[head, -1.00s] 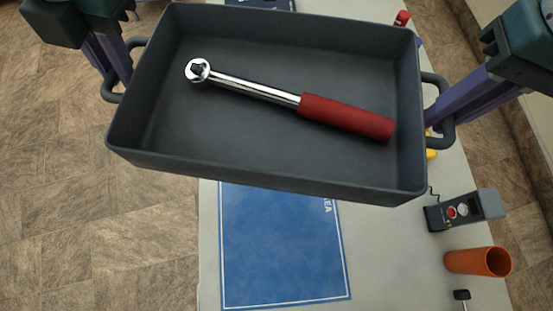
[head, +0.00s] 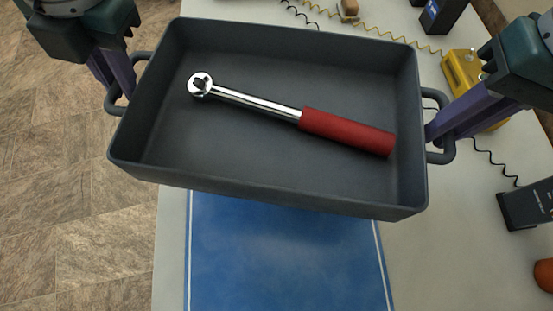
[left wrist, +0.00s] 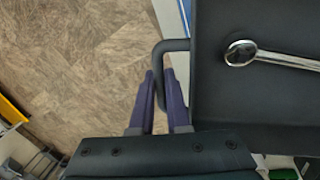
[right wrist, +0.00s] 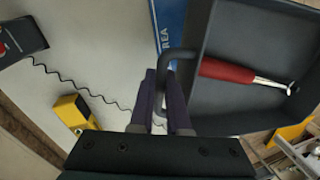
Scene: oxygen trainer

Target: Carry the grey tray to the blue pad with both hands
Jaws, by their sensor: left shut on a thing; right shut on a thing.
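The grey tray (head: 250,185) is held up in the air between my two grippers, tilted slightly in the head view. A ratchet wrench with a red handle (head: 345,132) lies inside it. My left gripper (head: 122,98) is shut on the tray's left handle, also seen in the left wrist view (left wrist: 160,88). My right gripper (head: 432,132) is shut on the right handle, also seen in the right wrist view (right wrist: 160,88). The blue pad (head: 285,260) lies on the table below the tray's near side. The tray hides the pad's far part.
The pale table (head: 420,260) bears a yellow device (head: 462,75) with a coiled cord, a dark handheld device (head: 528,205) and an orange object (head: 543,274) at the right. Another dark device (head: 440,14) stands at the back. Tiled floor (head: 60,220) lies left of the table.

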